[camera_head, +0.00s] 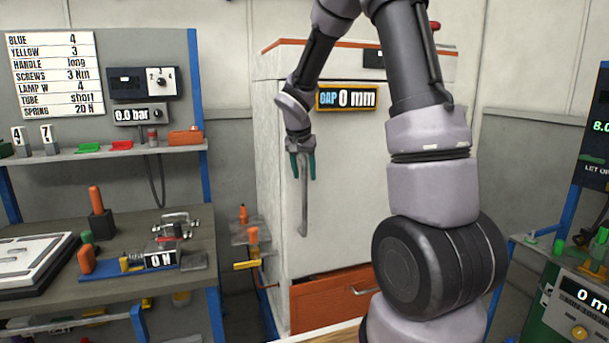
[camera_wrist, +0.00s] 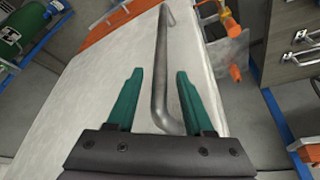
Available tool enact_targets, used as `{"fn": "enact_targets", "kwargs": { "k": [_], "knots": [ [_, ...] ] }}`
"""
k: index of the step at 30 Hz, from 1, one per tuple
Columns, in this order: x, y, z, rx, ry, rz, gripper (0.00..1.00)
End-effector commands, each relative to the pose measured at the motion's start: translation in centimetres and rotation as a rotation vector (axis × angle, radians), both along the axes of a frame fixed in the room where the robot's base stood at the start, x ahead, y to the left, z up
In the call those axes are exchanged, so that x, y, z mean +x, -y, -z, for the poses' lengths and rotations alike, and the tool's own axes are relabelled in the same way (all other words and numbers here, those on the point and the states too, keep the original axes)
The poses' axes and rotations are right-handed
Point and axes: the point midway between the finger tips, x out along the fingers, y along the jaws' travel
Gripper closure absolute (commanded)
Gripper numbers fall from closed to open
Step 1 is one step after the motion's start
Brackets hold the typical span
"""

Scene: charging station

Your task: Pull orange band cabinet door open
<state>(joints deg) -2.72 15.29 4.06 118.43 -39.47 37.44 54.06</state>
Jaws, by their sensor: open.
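The cabinet (camera_head: 350,240) is tall and white, with an orange band (camera_head: 290,41) along its top edge. Its door looks shut, and a display on it reads "GAP 0 mm" (camera_head: 346,98). A long grey vertical bar handle (camera_head: 304,205) is on the door's left side. My gripper (camera_head: 303,168) is at the handle's upper end, fingers pointing down. In the wrist view my gripper (camera_wrist: 158,80) is open, with one green finger on each side of the handle (camera_wrist: 160,60). I cannot tell whether either finger touches it. My arm hides part of the door's right side.
An orange drawer (camera_head: 335,295) is below the door. A workbench (camera_head: 190,245) with tools stands at the left, and a small stand with orange-handled tools (camera_head: 252,235) is close to the cabinet's left side. A console (camera_head: 580,300) stands at the right.

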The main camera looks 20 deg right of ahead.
Motion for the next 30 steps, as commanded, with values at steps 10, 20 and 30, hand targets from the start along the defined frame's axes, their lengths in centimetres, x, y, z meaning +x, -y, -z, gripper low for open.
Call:
{"fn": "enact_targets", "kwargs": {
  "k": [10,20,30],
  "knots": [
    [0.29,0.21,0.91,0.0,0.0,0.0,0.48],
    [0.28,0.2,0.89,0.0,0.0,0.0,1.0],
    [0.27,0.2,0.87,0.0,0.0,0.001,1.0]
  ]
}}
